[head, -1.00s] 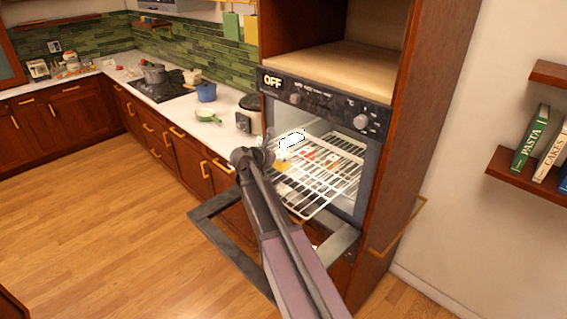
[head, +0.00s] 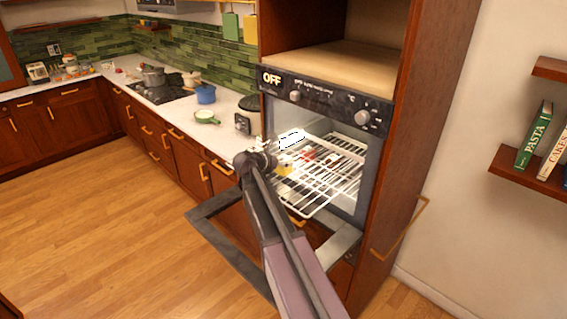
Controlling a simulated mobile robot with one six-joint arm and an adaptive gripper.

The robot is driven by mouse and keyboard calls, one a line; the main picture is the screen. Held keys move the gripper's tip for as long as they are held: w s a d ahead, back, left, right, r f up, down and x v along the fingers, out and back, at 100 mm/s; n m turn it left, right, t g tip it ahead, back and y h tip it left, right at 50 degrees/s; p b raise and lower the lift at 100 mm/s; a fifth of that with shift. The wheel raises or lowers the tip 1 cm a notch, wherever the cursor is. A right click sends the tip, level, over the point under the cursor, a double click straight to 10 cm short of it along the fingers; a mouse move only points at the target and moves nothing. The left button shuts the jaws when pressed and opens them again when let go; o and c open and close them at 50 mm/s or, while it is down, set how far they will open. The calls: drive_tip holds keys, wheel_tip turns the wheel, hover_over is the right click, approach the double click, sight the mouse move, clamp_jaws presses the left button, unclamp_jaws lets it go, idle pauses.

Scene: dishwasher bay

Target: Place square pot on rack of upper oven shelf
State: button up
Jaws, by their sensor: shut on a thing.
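A white, square-looking pot (head: 291,139) with a dark outlined rim shows at the oven opening, above the back left of the upper rack. My gripper (head: 268,146) is at its left side, shut on it; the fingers are small and partly hidden by my wrist. I cannot tell whether the pot touches the rack. The white wire upper rack (head: 322,192) is pulled part way out of the oven (head: 372,150). Small yellow (head: 285,170) and red (head: 308,154) things show at the rack, too small to name.
The oven door (head: 225,238) hangs open below the rack. The counter to the left holds a slow cooker (head: 243,123), a green pan (head: 206,117) and a blue pot (head: 206,94). A tall wooden cabinet side (head: 415,120) borders the oven on the right. The floor at left is clear.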

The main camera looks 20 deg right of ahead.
drive_tip(key=shift+f, duration=0.2)
drive_tip(key=o, duration=1.1)
drive_tip(key=shift+r, duration=0.1)
drive_tip(key=shift+r, duration=0.15)
drive_tip(key=shift+s+a+r+p, duration=0.2)
drive_tip(key=shift+a+r+p, duration=0.1)
drive_tip(key=shift+a, duration=0.2)
drive_tip(key=p+v, duration=0.3)
drive_tip(key=v, duration=0.6)
drive_tip(key=shift+d, duration=0.1)
drive_tip(key=shift+p+v, duration=0.5)
drive_tip(key=shift+v, duration=0.55)
drive_tip(key=shift+f, duration=0.2)
